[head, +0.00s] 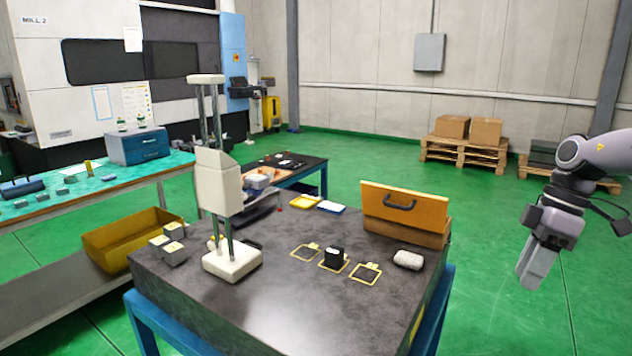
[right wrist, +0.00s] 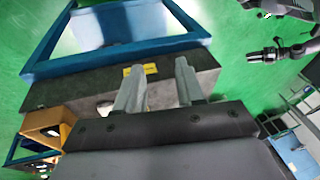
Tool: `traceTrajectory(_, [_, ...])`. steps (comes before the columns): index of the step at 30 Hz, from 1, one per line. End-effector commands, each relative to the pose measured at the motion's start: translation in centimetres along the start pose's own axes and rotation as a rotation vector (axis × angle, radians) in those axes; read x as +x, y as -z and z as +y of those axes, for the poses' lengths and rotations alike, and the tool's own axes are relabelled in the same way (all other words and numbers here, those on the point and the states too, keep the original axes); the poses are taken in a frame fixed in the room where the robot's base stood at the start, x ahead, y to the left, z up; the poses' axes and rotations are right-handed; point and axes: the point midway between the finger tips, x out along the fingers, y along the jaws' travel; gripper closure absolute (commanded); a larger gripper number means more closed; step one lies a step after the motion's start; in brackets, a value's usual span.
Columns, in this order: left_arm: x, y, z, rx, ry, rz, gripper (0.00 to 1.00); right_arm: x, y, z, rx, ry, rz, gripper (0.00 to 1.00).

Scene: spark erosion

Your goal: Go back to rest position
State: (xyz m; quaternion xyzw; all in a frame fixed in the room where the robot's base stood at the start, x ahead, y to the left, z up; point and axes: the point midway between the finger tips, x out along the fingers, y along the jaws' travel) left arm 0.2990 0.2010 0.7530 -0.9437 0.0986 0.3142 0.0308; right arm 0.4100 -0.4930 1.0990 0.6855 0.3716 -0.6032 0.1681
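My right gripper (head: 532,278) hangs in the air at the right of the head view, beyond the right side of the dark stone table (head: 300,310). It touches nothing there. In the right wrist view its two fingers (right wrist: 159,75) stand apart with nothing between them. A black block (head: 333,257) sits at the middle one of three yellow-outlined squares on the table. My left gripper does not show in the head view.
On the table stand a white column device (head: 230,262), an orange case (head: 404,210), a white rounded piece (head: 408,260) and several grey cubes (head: 173,253). A yellow bin (head: 125,235) is at left. Green floor (head: 490,235) around my right gripper is clear.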

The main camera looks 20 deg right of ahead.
Motion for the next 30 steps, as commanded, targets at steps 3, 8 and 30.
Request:
traceTrajectory(3, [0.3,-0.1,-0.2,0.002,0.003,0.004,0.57,4.3,-1.0,0.4,-0.054,0.031,0.143,0.62])
traceTrajectory(8, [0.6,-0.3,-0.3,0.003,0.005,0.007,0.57,10.0,-1.8,0.6,-0.119,0.028,0.352,0.62])
traceTrajectory(30, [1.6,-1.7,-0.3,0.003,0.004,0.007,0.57,31.9,-1.7,-4.8,0.006,-0.376,0.951,0.62])
